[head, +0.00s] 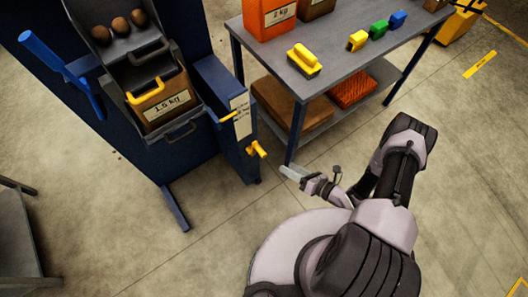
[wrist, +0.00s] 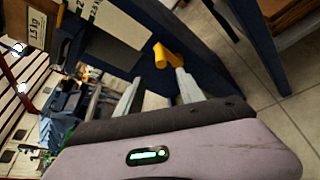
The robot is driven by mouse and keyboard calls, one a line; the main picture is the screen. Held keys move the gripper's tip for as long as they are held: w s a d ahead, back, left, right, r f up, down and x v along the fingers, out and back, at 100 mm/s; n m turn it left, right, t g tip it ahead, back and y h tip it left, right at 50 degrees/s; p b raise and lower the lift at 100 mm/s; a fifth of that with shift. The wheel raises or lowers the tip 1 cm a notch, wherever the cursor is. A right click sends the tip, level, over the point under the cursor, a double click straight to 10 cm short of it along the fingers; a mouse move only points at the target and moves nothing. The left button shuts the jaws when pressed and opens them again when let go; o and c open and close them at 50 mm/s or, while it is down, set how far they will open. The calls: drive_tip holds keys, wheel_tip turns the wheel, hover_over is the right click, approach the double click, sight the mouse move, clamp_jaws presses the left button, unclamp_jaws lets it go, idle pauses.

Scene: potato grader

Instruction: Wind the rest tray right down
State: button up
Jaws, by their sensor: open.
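The rest tray (head: 182,133) is a dark ledge under a brown box labelled 1.5 kg (head: 165,106) on the blue grader, in the head view. A yellow crank handle (head: 257,150) sticks out from the blue housing to its right. A white scale plate (head: 240,122) with a yellow pointer (head: 228,117) is above the crank; its writing is too small to read. My gripper (head: 292,173) is open and empty, just right of and below the crank, apart from it. In the wrist view the yellow handle (wrist: 162,55) lies just beyond and between my open fingertips (wrist: 158,88).
Several potatoes (head: 120,26) lie in the chute above the box. A blue lever (head: 45,50) stands at the left. A grey table (head: 330,62) with crates and coloured blocks stands behind my gripper, its leg (head: 295,132) close by. The floor at right is open.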

sight(261, 152)
drive_tip(key=b+x, duration=0.4)
drive_tip(key=x, duration=1)
drive_tip(key=shift+w+a+f, duration=0.15)
drive_tip(key=shift+w+f, duration=0.05)
drive_tip(key=shift+f, duration=0.05)
drive_tip(key=shift+w+a+b, duration=0.25)
drive_tip(key=shift+a+b, duration=0.05)
clamp_jaws()
